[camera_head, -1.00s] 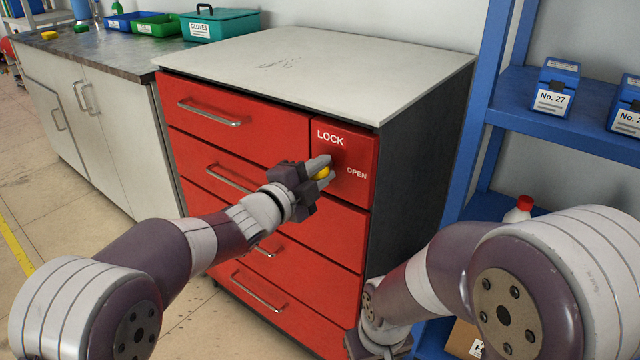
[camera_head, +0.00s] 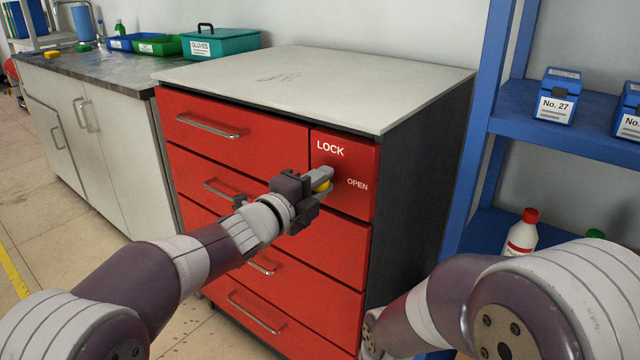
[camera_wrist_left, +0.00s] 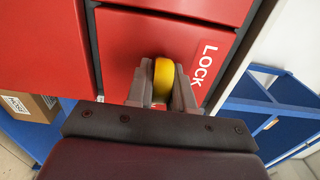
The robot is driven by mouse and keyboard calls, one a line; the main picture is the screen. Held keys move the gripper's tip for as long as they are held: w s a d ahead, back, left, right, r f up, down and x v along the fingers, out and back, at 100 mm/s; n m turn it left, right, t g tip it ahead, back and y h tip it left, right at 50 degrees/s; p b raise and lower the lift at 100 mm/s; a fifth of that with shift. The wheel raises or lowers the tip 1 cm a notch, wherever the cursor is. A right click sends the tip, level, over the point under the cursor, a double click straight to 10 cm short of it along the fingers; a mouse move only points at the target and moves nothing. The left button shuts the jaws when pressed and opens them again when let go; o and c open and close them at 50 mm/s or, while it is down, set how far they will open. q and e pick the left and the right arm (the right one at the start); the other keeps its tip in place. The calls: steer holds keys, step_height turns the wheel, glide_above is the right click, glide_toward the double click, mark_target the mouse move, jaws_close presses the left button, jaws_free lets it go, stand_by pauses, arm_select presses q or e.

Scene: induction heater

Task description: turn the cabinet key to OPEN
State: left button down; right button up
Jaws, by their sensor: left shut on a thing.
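The red cabinet (camera_head: 230,150) has a lock panel (camera_head: 352,152) at its upper right, marked LOCK above and OPEN to the lower right. My left gripper (camera_head: 326,178) is at that panel, shut on the yellow key (camera_head: 324,187). In the left wrist view the yellow key (camera_wrist_left: 162,80) stands between the two grey fingers, beside the word LOCK. The keyhole is hidden behind the key and fingers. The wrist view is rolled relative to the panel lettering. My right gripper is out of view; only my right arm shows at the lower right.
A blue shelf (camera_head: 560,135) with blue boxes (camera_head: 556,95) stands right of the cabinet. A bottle with a red cap (camera_head: 522,235) is on its lower level. A grey counter (camera_head: 90,70) with bins is at the left. The cabinet top (camera_head: 320,80) is almost bare.

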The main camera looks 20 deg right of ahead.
arm_select(q)
steer(key=shift+f, duration=0.1)
steer(key=c, duration=1.1)
jaws_free()
steer(key=shift+a, duration=0.1)
steer(key=p+v, duration=0.2)
steer(key=v, duration=1)
steer(key=shift+s+a, duration=0.2)
steer(key=shift+s, duration=0.1)
